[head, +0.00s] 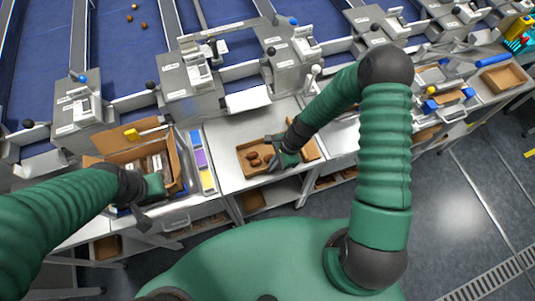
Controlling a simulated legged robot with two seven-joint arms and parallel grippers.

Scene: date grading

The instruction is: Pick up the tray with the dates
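A small brown tray (244,158) with several dark brown dates (255,159) lies on the metal worktop in the middle of the head view. My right gripper (275,163) is over the tray's right part, close to the dates. Its fingers are small and dark, and I cannot tell whether they touch the tray or how wide they stand. My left gripper (143,212) is on the left, in front of an open cardboard box and away from the tray. Its fingers look spread apart with nothing between them.
The open cardboard box (172,150) stands left of the tray, next to a strip of coloured cards (201,160). Grey sorting machines (187,92) line the back of the worktop (229,180). A brown tray (503,77) lies far right. Bare worktop surrounds the date tray's left side.

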